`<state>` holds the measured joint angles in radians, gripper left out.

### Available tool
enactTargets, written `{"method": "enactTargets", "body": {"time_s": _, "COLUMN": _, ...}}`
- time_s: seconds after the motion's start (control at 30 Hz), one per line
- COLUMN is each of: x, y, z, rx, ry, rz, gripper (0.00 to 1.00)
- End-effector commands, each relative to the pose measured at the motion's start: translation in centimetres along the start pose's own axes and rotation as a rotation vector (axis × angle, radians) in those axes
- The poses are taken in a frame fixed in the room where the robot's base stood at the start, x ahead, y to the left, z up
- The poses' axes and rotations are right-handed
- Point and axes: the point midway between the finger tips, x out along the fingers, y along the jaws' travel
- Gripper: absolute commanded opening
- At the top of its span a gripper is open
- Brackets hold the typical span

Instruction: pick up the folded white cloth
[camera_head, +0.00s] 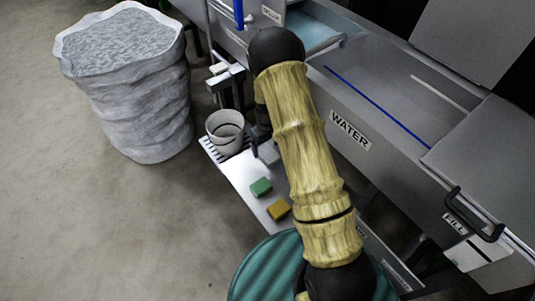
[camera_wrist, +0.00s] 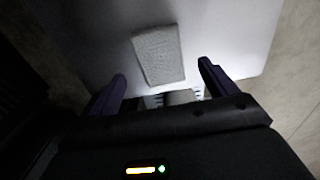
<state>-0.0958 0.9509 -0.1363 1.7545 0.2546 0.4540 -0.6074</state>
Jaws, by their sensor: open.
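The folded white cloth (camera_wrist: 158,55) shows in the wrist view as a small pale grey-white textured rectangle. It lies flat on a light surface (camera_wrist: 235,25), slightly turned. My gripper (camera_wrist: 162,69) is open, with one dark finger to the left of the cloth and one to the right. Both fingers appear apart from it, and the height gap cannot be told.
On the pale shelf (camera_head: 232,172) stand a white bucket (camera_head: 225,130), a green block (camera_head: 261,187) and a yellow block (camera_head: 278,210). A teal drum (camera_head: 262,268) is in front. A metal machine (camera_head: 390,90) fills the right. A wrapped bin (camera_head: 135,95) stands left; floor there is clear.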

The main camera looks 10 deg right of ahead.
Motion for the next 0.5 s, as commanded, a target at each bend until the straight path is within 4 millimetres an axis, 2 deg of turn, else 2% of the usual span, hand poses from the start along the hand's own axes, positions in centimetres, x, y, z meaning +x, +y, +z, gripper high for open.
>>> {"method": "enactTargets", "body": {"time_s": 0.1, "x": 2.1, "y": 0.0, "z": 0.0, "rx": 0.002, "ry": -0.002, "rz": -0.001, "gripper": 0.85}}
{"method": "enactTargets", "body": {"time_s": 0.2, "x": 3.0, "y": 0.0, "z": 0.0, "rx": 0.001, "ry": -0.001, "rz": -0.001, "gripper": 0.85}}
{"method": "enactTargets", "body": {"time_s": 0.5, "x": 3.2, "y": 0.0, "z": 0.0, "rx": 0.001, "ry": 0.001, "rz": 0.000, "gripper": 0.85}}
